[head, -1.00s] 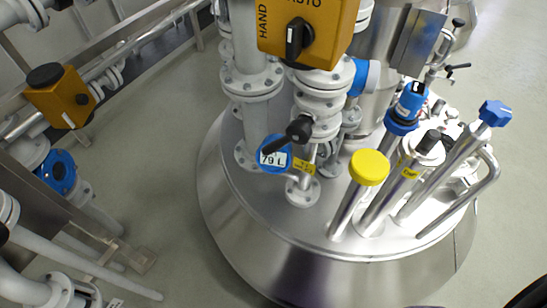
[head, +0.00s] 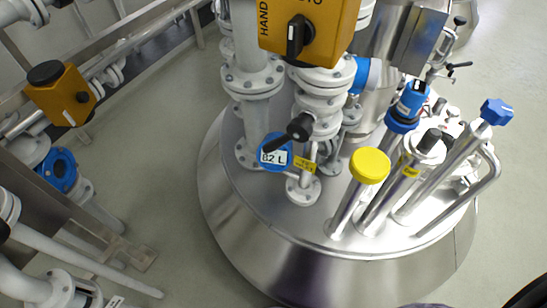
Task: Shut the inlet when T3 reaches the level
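A steel tank (head: 250,215) with a domed lid stands in the middle of the head view. On its lid is a round blue level display (head: 275,152) that reads 82 L. A small yellow tag (head: 305,165) hangs beside it; its print is too small to read. A valve with a black lever handle (head: 298,127) sits on the white flanged pipe just above the display; the lever points down and left. Above it is a yellow box (head: 310,25) with a black selector knob (head: 299,35) and the words HAND and AUTO, partly cut off. Neither gripper is in view.
A yellow-capped tube (head: 370,166), a blue-topped sensor (head: 408,105) and a blue-handled rod (head: 495,112) rise from the lid's right side. Another yellow actuator box (head: 60,93) and pipework stand at the left. The floor (head: 150,175) between is clear.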

